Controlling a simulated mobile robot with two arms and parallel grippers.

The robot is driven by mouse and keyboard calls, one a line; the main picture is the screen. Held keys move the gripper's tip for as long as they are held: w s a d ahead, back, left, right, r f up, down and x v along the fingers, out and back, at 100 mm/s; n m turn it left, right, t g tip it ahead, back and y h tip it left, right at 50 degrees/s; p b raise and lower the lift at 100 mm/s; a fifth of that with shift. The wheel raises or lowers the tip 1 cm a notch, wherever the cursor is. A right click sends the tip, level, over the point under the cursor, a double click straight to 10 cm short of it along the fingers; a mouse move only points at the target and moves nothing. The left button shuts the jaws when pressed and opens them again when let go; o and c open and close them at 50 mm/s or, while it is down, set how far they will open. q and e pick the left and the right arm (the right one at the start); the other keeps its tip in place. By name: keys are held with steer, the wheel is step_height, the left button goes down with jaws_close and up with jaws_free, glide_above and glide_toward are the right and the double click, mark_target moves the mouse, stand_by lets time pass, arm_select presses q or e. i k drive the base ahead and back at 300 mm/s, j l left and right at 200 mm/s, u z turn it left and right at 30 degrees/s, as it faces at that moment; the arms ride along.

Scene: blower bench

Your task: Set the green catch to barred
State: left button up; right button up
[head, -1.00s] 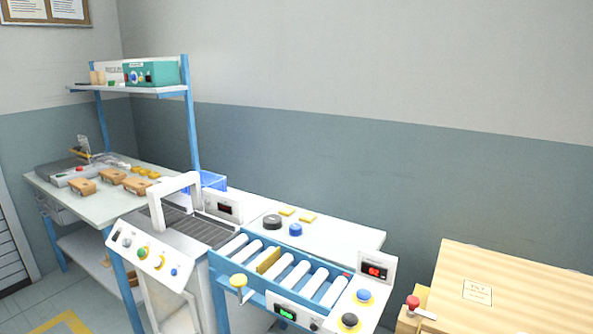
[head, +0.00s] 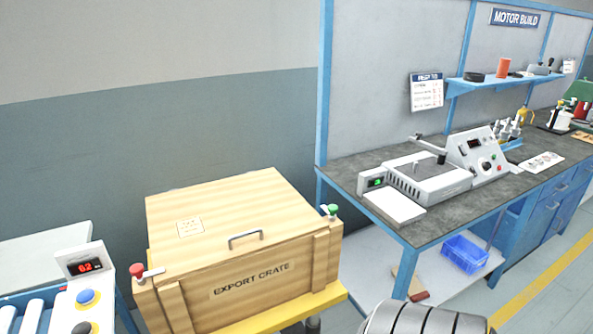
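The green catch (head: 332,210) is a small green knob on a short pale lever. It sits at the right end of the wooden export crate (head: 238,235), near the lid's right corner. It is small in the view, and I cannot tell its setting. A red catch (head: 137,270) with a pale lever sits at the crate's left front corner. The crate's lid is down, with a metal handle (head: 245,240) and a paper label on top. Neither of my grippers shows in the head view.
The crate stands on a yellow support (head: 285,318). A roller conveyor end with a red display (head: 84,267) is at left. A motor build bench (head: 455,215) with a test device stands at right. A banded, rounded metallic shape at the bottom edge is unclear.

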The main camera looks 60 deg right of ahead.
mark_target(332, 209)
steer(key=z, duration=2.05)
